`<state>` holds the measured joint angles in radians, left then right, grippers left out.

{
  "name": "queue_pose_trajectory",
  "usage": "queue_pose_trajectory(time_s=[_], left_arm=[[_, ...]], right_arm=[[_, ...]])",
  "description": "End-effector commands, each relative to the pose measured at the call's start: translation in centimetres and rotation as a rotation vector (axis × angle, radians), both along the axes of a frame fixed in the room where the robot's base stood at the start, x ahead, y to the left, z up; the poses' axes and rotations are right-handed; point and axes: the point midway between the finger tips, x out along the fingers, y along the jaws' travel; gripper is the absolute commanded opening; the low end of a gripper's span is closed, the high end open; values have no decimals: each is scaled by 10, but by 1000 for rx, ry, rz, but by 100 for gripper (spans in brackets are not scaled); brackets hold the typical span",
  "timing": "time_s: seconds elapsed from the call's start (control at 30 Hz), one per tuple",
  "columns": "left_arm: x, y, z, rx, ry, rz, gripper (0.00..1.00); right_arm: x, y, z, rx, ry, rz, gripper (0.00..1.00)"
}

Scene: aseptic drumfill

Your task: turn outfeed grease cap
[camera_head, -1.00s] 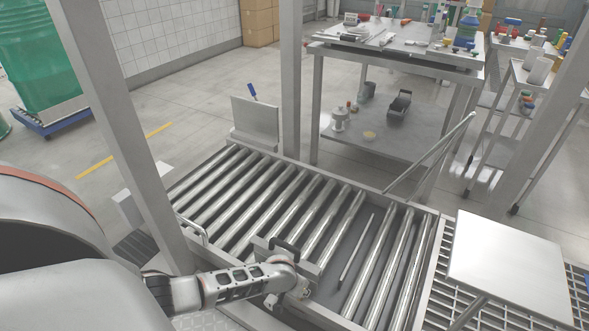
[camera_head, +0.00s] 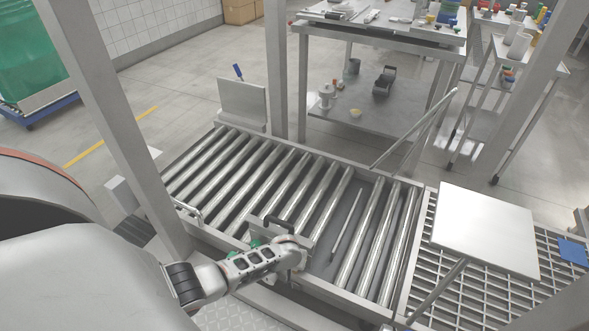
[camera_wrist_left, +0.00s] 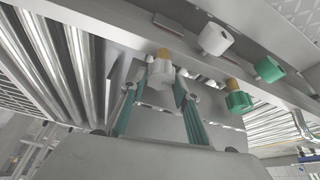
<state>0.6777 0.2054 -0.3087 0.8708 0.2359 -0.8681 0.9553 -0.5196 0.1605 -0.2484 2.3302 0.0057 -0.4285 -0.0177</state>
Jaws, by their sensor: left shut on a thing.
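In the left wrist view, a white cap (camera_wrist_left: 161,75) on a brass fitting sits between the fingers of my left gripper (camera_wrist_left: 160,84), which is shut on it. The fingers have green inner faces. Another white cap (camera_wrist_left: 215,39), a green cap (camera_wrist_left: 268,69) and a green cap on a brass fitting (camera_wrist_left: 238,100) are along the frame rail (camera_wrist_left: 150,38) to the right. No label shows which cap is the outfeed one. In the head view my left arm reaches the conveyor's near side, and its fingers are hidden. My right gripper is not in view.
The roller conveyor (camera_head: 262,185) lies ahead, with a gap between rollers holding a loose-looking rod (camera_head: 346,225). A steel post (camera_head: 115,130) stands beside my left arm. A flat panel on a stand (camera_head: 487,230) is at right. A bench (camera_head: 380,32) stands behind.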

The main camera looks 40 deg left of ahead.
Motion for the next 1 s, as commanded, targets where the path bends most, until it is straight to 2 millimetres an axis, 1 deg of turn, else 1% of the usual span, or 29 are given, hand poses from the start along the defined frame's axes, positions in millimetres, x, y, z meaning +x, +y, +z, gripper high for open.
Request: queue_pose_trajectory(time_s=[0.03, 0.07, 0.37, 0.57, 0.77, 1.0], left_arm=[[-4, -2, -4, -3, 7, -1, 33], [-4, -2, -4, -3, 7, -1, 37], [-2, -1, -2, -1, 4, -1, 37], [-4, -3, 5, -3, 2, -2, 37], [-11, -6, 24, -2, 1, -3, 37], [-23, -11, 53, -3, 2, -1, 37]], right_arm=[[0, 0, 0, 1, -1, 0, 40], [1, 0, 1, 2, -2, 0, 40], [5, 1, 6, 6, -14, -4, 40], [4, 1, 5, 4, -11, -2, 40], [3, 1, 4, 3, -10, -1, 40], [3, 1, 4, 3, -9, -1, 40]])
